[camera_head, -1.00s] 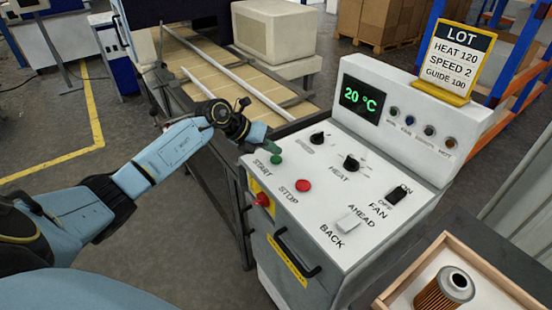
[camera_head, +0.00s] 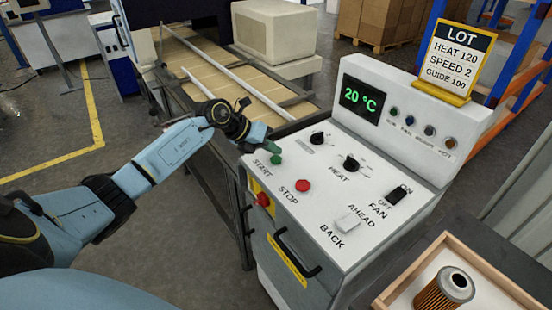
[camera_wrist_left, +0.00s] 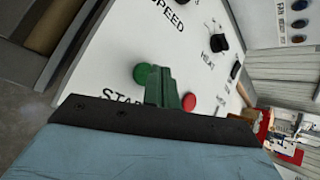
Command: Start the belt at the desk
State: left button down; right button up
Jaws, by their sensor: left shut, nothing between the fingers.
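The control desk (camera_head: 300,215) is a pale cabinet with labelled buttons, knobs and switches. The green START button (camera_head: 277,160) sits near its left edge, and the red STOP button (camera_head: 303,186) is nearer me. My left gripper (camera_head: 273,148) is shut and empty, its dark green fingertips close beside the START button on the far side. In the left wrist view the fingers (camera_wrist_left: 163,88) overlap the edge of the green button (camera_wrist_left: 143,74); whether they touch it I cannot tell. The belt (camera_head: 220,68) lies behind the desk. My right gripper is out of view.
The desk display (camera_head: 362,100) reads 20 °C. A lot card (camera_head: 455,60) on top reads heat 120, speed 2, guide 100. SPEED and HEAT knobs (camera_head: 350,163), a FAN switch (camera_head: 398,194) and an AHEAD/BACK switch (camera_head: 347,222) share the panel. A cartridge (camera_head: 446,288) stands in a wooden tray at lower right.

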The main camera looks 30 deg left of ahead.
aim_at(272, 160)
pick_arm(q)
jog(key=shift+f, duration=0.1)
jog(key=shift+f, duration=0.35)
jog(key=shift+f+b, duration=0.45)
jog(key=shift+b, duration=0.05)
dwell(0.6)
jog(key=shift+r, duration=0.1)
jog(key=shift+r+p, duration=0.8)
notch_tip(272, 160, up, 5)
jog(key=p, duration=0.4)
dwell(0.9)
